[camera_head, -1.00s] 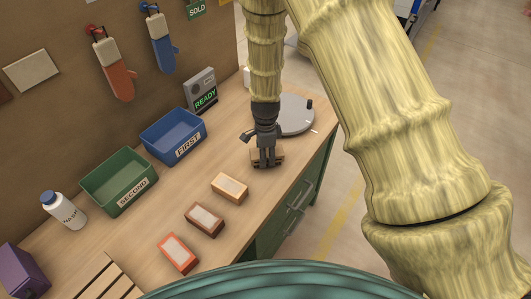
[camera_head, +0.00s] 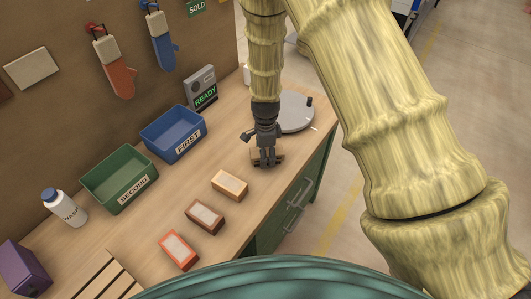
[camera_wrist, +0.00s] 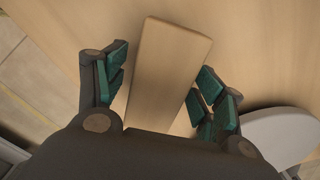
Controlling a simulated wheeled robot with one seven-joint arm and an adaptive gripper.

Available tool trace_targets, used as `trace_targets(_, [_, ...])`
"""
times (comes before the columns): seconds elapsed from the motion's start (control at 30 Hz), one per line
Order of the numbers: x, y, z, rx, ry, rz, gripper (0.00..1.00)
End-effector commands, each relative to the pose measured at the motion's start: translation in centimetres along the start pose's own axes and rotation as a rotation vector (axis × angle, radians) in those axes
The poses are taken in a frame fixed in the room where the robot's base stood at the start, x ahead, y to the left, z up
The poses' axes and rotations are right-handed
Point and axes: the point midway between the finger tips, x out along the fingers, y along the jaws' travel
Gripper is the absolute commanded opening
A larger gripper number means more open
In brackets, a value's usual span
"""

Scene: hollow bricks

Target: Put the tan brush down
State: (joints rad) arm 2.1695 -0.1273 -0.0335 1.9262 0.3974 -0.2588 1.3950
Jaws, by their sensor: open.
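The tan brush (camera_wrist: 168,72) shows in the wrist view as a plain tan block lying on the wooden bench, between my gripper's fingers. My gripper (camera_wrist: 160,88) is open, with green pads on both sides of the brush and visible gaps beside it. In the head view my gripper (camera_head: 267,162) is low over the bench near its right edge, with its fingers spread. The brush is mostly hidden behind it there. Its underside is out of sight.
Tan (camera_head: 230,185), brown (camera_head: 205,217) and orange (camera_head: 178,251) blocks with pale tops lie in a row nearer me. A blue bin (camera_head: 190,153) and a green bin (camera_head: 103,207) stand at left. A grey round plate (camera_head: 296,113) is behind my gripper.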

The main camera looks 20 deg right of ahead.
Motion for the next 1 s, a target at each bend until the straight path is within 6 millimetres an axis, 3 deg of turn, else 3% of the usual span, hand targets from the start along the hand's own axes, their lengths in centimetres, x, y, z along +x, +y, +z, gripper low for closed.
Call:
trace_targets(0.27, [-1.8,-0.1,0.0,-0.001,0.0,-0.002,0.69])
trace_targets(1.0, [-10.2,0.0,0.0,-0.001,0.0,-0.002,0.69])
